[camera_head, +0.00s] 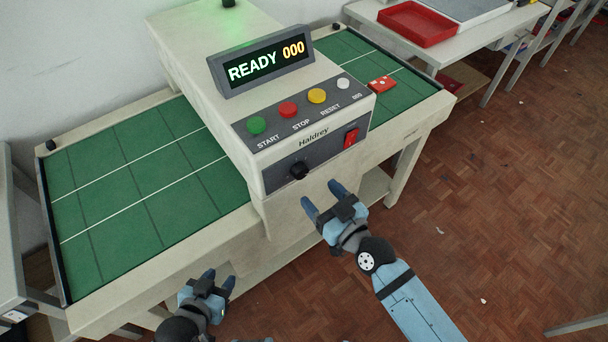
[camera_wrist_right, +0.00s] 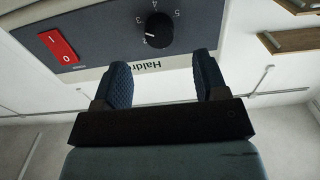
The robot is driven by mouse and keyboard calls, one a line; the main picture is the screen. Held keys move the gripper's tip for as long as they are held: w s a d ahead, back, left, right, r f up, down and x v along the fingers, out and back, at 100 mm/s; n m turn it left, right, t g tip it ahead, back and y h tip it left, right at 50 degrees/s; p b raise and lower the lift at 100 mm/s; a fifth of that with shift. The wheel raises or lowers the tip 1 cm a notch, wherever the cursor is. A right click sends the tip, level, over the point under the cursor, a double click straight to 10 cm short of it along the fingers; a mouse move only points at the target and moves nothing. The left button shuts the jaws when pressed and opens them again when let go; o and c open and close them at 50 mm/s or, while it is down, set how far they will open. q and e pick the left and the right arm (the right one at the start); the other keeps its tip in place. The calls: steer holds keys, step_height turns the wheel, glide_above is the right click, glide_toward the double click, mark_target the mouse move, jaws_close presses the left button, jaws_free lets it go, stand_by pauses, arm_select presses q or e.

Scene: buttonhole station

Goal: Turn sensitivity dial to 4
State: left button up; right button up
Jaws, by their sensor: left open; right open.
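The sensitivity dial is a round black knob (camera_head: 299,170) on the front face of the Haldrey control box (camera_head: 325,158). The right wrist view shows the knob (camera_wrist_right: 159,30) upside down, with small white numbers around it. Its white mark appears to be near the 2, but is too small to be sure. My right gripper (camera_head: 322,196) is open and empty in front of and below the dial, apart from it. In the wrist view its fingers (camera_wrist_right: 160,66) are spread below the knob. My left gripper (camera_head: 218,279) is open and empty at the lower left, before the table's front edge.
A red rocker switch (camera_head: 351,137) sits right of the dial, and also shows in the wrist view (camera_wrist_right: 58,47). Green, red, yellow and white buttons lie on top. The display (camera_head: 263,60) reads READY 000. A red item (camera_head: 382,84) lies on the green table.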

mark_target(303, 175)
steer(key=x, duration=0.6)
steer(key=shift+w+a, duration=0.1)
steer(key=shift+w, duration=0.1)
steer(key=c, duration=0.9)
